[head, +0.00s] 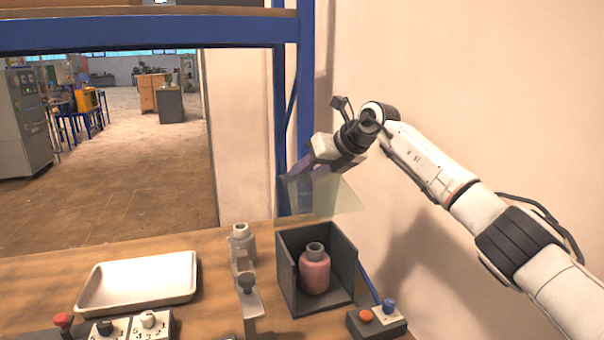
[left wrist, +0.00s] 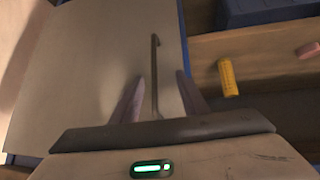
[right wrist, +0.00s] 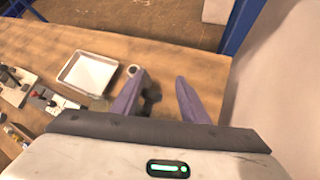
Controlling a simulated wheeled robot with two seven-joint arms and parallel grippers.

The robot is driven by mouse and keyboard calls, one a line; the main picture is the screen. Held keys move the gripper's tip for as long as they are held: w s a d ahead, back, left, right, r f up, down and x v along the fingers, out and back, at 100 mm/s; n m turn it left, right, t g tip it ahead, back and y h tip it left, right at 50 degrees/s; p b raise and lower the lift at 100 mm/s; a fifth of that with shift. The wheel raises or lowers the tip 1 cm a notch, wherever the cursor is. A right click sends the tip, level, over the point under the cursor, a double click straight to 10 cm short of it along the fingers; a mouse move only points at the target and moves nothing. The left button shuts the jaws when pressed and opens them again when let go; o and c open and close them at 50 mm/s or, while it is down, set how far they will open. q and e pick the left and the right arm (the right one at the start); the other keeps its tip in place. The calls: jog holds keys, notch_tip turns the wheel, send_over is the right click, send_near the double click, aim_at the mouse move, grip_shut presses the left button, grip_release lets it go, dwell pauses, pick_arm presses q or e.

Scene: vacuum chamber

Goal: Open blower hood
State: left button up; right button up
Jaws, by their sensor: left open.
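The blower hood appears as a dark grey box (head: 288,272) on the bench, with a clear pane (head: 335,197) above it. The pane stands clear of the box's front, and a pink bottle (head: 315,274) shows inside. I cannot tell how the pane joins the box. My right gripper (head: 306,172) is at the pane's upper left, its fingers overlapping it in the head view; I cannot tell if they touch. In the right wrist view its fingers (right wrist: 161,82) are apart with nothing clearly held. My left gripper (left wrist: 157,80) is open, outside the head view, facing a board with a thin hooked rod.
A white tray (head: 140,282) lies on the bench at the left. A grey bottle (head: 241,246) and a clamp-like post (head: 247,300) stand left of the box. Button boxes (head: 377,318) line the front edge. A blue frame post (head: 298,100) and a wall are close to my right arm.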

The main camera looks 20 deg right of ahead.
aim_at(331, 175)
jog(key=shift+a+r, duration=0.2)
jog(key=shift+r, duration=0.05)
jog(key=b+v, duration=0.1)
jog(key=v, duration=0.8)
jog(key=shift+s+d+r+b, duration=0.15)
jog(key=shift+s+r+b, duration=0.1)
jog(key=shift+b, duration=0.15)
jog(key=shift+s+d+r, duration=0.1)
jog(key=shift+s+r, duration=0.1)
